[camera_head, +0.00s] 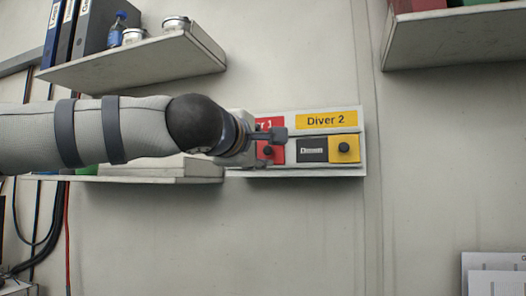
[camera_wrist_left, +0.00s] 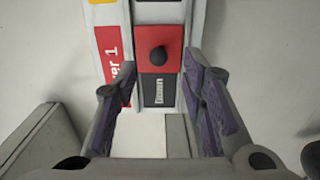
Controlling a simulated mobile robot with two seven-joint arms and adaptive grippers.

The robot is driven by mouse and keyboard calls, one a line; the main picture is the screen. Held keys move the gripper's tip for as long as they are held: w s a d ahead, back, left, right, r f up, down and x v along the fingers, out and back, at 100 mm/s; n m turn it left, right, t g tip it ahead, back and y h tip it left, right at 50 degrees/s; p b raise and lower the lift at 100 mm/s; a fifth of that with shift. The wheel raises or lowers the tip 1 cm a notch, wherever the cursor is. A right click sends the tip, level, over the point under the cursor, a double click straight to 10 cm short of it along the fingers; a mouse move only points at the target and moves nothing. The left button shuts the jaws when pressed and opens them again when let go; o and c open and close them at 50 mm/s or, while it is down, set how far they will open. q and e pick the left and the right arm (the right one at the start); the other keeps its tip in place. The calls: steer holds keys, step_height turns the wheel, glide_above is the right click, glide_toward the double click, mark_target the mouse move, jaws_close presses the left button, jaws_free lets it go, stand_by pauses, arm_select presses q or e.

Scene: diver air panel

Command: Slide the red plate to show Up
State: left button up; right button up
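The panel (camera_head: 364,150) is on the wall. Its red plate (camera_head: 277,155) has a round black knob and sits in the slot under the red Diver 1 label (camera_head: 265,123), both partly hidden by my left gripper (camera_head: 274,148). In the left wrist view, the red plate (camera_wrist_left: 173,45) and knob show between the spread fingers of my left gripper (camera_wrist_left: 160,72). The gripper is open, with gaps beside the plate. Beside the plate, a black field (camera_wrist_left: 158,90) carries a white word that looks like "Down". My right gripper is in neither view.
The Diver 2 row has a yellow plate (camera_head: 345,149) with a black knob, right of a black "Down" field (camera_head: 313,150). A shelf (camera_head: 150,62) with binders, a bottle and tins hangs above my left arm. A lower shelf (camera_head: 160,170) lies behind it. Another shelf (camera_head: 455,40) is upper right.

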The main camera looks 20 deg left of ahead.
mark_target(266, 150)
arm_select(q)
steer(key=w, duration=0.3)
steer(key=shift+w+r, duration=0.1)
steer(key=shift+w, duration=0.25)
jaws_close()
steer(key=shift+a, duration=0.1)
steer(key=a, duration=0.7)
steer(key=shift+w, duration=0.1)
